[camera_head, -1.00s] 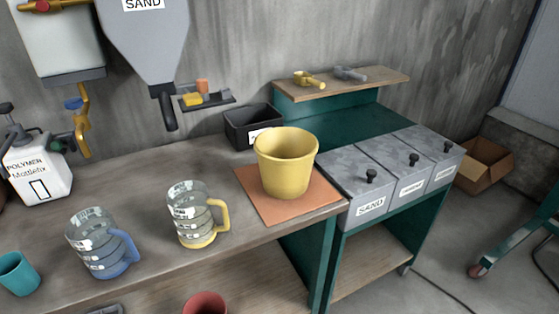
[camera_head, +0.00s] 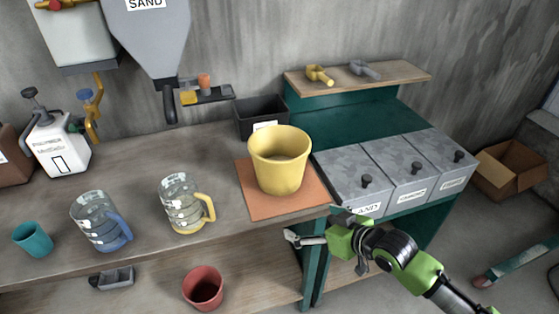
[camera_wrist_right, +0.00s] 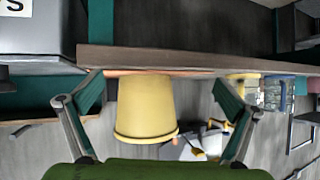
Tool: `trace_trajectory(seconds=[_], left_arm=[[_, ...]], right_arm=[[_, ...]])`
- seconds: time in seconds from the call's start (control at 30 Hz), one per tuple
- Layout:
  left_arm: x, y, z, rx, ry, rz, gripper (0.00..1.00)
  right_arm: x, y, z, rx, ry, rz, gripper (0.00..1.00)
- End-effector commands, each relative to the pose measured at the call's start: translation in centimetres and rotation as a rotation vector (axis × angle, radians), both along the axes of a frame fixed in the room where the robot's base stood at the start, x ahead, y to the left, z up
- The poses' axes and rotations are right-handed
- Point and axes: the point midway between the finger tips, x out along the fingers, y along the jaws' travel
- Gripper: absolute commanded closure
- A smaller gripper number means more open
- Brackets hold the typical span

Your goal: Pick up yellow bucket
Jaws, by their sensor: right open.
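The yellow bucket (camera_head: 279,162) stands upright on an orange mat (camera_head: 262,205) near the right end of the workbench. My right gripper (camera_head: 312,224) is open and empty, in front of and below the bucket at the bench's front corner. In the right wrist view the bucket (camera_wrist_right: 146,107) appears upside down between the two open fingers (camera_wrist_right: 160,100), some way beyond them, with no contact visible. My left gripper is not in view.
Two measuring jugs, one with a yellow handle (camera_head: 185,205) and one with a blue handle (camera_head: 100,222), stand left of the bucket. A black bin (camera_head: 261,116) is behind it. Lidded grey bins (camera_head: 395,170) are to its right. A red bucket (camera_head: 203,288) sits on the lower shelf.

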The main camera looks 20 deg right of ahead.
Motion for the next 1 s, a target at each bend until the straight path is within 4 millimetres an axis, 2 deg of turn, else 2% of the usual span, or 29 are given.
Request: trace_trajectory(seconds=[0.03, 0.13, 0.3, 0.43, 0.7, 1.0], left_arm=[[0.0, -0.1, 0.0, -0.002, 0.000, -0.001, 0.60], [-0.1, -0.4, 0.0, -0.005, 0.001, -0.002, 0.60], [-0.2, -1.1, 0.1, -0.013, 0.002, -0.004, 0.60], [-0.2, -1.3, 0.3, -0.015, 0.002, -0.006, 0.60], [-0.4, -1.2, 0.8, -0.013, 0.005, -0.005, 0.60], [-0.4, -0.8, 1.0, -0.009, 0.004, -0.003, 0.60]], right_arm=[[1.1, -0.8, 1.2, 0.009, -0.031, 0.000, 0.00], [2.8, -1.7, 3.2, 0.043, -0.082, -0.002, 0.00], [4.5, -2.4, 4.9, 0.075, -0.128, -0.007, 0.00], [6.0, -1.9, 4.6, 0.083, -0.134, -0.010, 0.00], [10.0, -0.2, 2.8, 0.081, -0.132, -0.010, 0.00], [11.8, 0.6, 1.9, 0.078, -0.132, -0.007, 0.00]])
